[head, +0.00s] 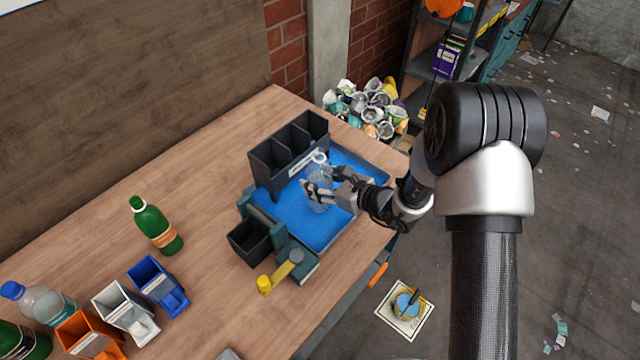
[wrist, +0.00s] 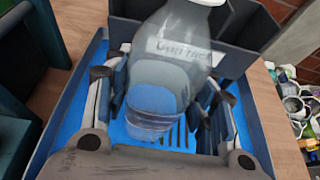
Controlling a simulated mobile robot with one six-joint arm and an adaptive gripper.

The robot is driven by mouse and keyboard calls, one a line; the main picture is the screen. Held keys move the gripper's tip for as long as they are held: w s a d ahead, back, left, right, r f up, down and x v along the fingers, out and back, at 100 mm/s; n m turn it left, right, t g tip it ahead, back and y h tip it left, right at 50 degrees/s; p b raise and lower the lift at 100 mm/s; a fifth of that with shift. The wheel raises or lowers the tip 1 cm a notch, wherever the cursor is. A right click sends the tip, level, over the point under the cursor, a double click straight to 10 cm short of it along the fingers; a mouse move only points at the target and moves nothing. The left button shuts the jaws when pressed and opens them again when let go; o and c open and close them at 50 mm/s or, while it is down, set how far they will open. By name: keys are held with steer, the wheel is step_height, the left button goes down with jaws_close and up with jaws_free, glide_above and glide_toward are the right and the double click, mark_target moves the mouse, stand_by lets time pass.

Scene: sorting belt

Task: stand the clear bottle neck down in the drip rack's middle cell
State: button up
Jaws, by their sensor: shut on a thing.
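The clear bottle (head: 319,205) is between the fingers of my gripper (head: 322,190), over the blue tray. In the wrist view the bottle (wrist: 160,75) is see-through, with its wide base toward me and its white-rimmed neck up and away, cut by the top edge. My gripper (wrist: 165,88) is shut on its body from both sides. The dark grey drip rack (head: 262,178) stands at the tray's back, with three open cells in a row. Its front wall and white label show behind the bottle in the wrist view (wrist: 235,60). The cells' insides are mostly hidden there.
The blue tray (head: 290,215) lies under the bottle. A small dark bin (head: 250,243) and a yellow-ended lever (head: 265,283) are at its left.

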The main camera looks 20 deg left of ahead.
steer(key=shift+f, duration=0.35)
steer(key=shift+f, duration=0.2)
steer(key=o, duration=1.1)
steer(key=shift+r, duration=0.25)
steer(key=p+v, duration=0.2)
steer(key=v, duration=1)
